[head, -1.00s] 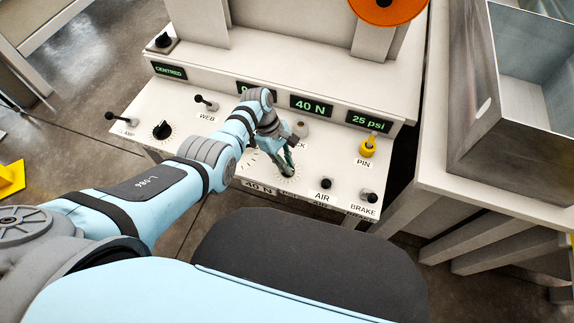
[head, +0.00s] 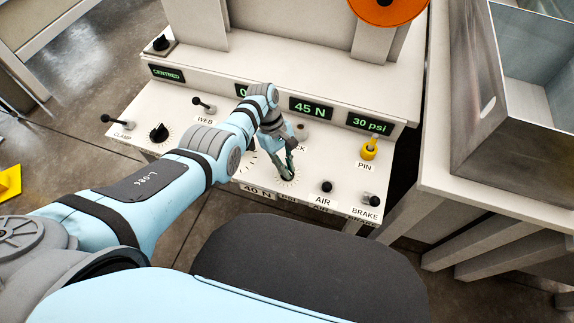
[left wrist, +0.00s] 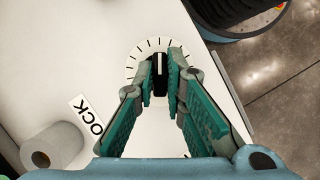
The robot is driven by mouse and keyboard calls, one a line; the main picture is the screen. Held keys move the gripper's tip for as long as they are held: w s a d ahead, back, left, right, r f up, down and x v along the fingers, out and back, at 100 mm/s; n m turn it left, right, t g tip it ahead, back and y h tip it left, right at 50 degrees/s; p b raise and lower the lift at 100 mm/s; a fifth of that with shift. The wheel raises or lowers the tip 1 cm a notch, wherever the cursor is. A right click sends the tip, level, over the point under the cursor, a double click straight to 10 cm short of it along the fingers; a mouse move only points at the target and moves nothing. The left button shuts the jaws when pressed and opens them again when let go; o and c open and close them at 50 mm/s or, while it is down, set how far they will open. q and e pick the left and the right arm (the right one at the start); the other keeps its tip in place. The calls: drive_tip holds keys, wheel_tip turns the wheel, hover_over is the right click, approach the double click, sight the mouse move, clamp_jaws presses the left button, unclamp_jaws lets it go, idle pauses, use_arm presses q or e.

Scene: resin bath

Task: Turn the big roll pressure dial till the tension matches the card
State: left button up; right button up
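The black dial (left wrist: 160,73) with a white pointer line sits in a ring of tick marks. In the head view the fingers mostly hide it. My left gripper (head: 287,176) is over it, with its two green fingers closed against either side of the knob in the left wrist view (left wrist: 161,76). The tension display (head: 311,107) reads 45 N, and the pressure display (head: 369,124) reads 30 psi. A card (head: 257,191) at the panel's front edge reads 40 N. My right gripper is not in view.
The WEB lever (head: 205,106) and a black knob (head: 159,132) are to the left. A metal bath (head: 480,120) stands at right.

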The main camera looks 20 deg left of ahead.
use_arm(q)
drive_tip(key=o, duration=0.4)
drive_tip(key=shift+c, duration=0.2)
drive_tip(key=v, duration=1.2)
drive_tip(key=shift+a+f, duration=0.1)
